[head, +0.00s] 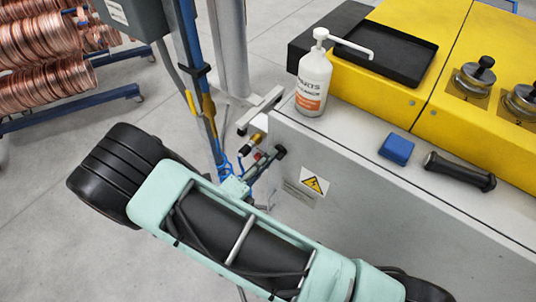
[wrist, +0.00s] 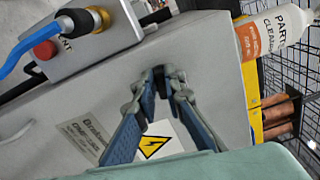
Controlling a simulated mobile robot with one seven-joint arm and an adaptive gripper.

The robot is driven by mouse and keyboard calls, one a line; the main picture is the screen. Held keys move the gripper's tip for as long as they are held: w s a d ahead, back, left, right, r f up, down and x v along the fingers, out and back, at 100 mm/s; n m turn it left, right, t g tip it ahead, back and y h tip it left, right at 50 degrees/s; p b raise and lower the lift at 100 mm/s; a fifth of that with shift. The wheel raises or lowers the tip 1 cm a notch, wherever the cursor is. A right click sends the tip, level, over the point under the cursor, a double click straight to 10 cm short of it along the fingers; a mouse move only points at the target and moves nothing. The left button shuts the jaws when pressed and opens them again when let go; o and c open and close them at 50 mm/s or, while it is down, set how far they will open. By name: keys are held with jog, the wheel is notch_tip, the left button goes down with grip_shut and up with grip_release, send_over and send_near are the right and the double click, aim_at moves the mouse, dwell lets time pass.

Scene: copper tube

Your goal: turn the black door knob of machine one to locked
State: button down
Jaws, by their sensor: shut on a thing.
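The black door knob (wrist: 159,82) shows in the wrist view as a small dark piece between the fingertips of my gripper (wrist: 165,80). The blue-padded fingers close in on it from both sides. They hide most of it, so its exact angle is hard to read. Behind it is the grey side panel of the machine (head: 345,150), with a yellow warning sign (head: 315,184) that also shows in the wrist view (wrist: 154,146).
In the wrist view, a box with a red button (wrist: 45,50) and blue hose (wrist: 30,45) sits left of the fingers.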

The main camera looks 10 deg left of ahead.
jog(key=shift+f+n, duration=0.1)
jog(key=shift+n, duration=0.6)
jog(key=c, duration=2)
grip_release()
jog(key=v, duration=1.2)
